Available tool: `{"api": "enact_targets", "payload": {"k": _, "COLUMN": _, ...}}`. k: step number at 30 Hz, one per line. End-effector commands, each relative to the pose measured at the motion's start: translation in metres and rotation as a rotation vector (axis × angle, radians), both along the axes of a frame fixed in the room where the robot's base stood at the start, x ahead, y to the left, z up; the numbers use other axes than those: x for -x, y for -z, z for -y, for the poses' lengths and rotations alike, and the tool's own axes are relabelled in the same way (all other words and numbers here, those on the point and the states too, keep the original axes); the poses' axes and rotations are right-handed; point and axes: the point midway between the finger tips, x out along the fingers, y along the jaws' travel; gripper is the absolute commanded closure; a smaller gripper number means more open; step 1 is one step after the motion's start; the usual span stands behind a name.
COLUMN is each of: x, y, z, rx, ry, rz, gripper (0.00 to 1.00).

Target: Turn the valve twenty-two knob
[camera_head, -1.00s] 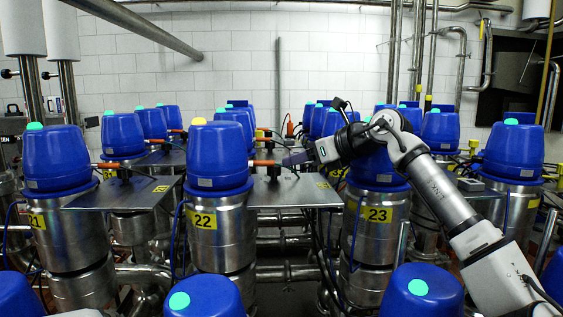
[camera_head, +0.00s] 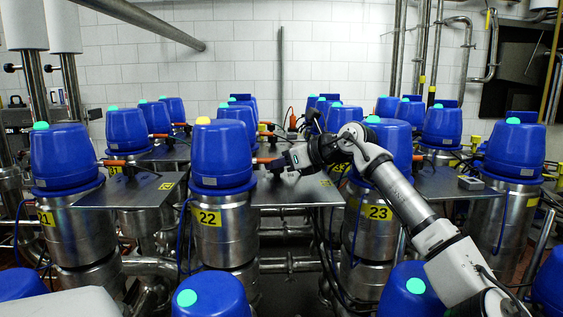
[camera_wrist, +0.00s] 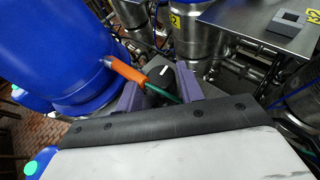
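Valve 22 is a blue domed cap (camera_head: 222,152) with a yellow light on top, on a steel body with a yellow "22" label (camera_head: 208,217). An orange connector (camera_head: 264,160) sticks out of its right side; it also shows in the wrist view (camera_wrist: 126,71). In the head view the gripper partly hides the knob.
The metal plate (camera_head: 318,194) lies close under my gripper. Valve 23 (camera_head: 389,147) stands to the right, behind my arm, and valve 21 (camera_head: 62,155) to the left. More blue caps stand in front and behind. A small grey box (camera_wrist: 289,16) sits on another plate.

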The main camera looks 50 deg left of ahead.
Motion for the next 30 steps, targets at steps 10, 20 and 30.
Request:
{"api": "enact_targets", "payload": {"k": 10, "x": 0.0003, "y": 0.0002, "z": 0.0003, "rx": 0.0, "ry": 0.004, "rz": 0.001, "gripper": 0.91}}
{"api": "enact_targets", "payload": {"k": 20, "x": 0.0022, "y": 0.0052, "z": 0.0009, "rx": -0.001, "ry": 0.127, "rz": 0.009, "gripper": 0.91}}
{"api": "enact_targets", "payload": {"k": 30, "x": 0.0074, "y": 0.0073, "z": 0.0, "rx": -0.004, "ry": 0.407, "rz": 0.012, "gripper": 0.91}}
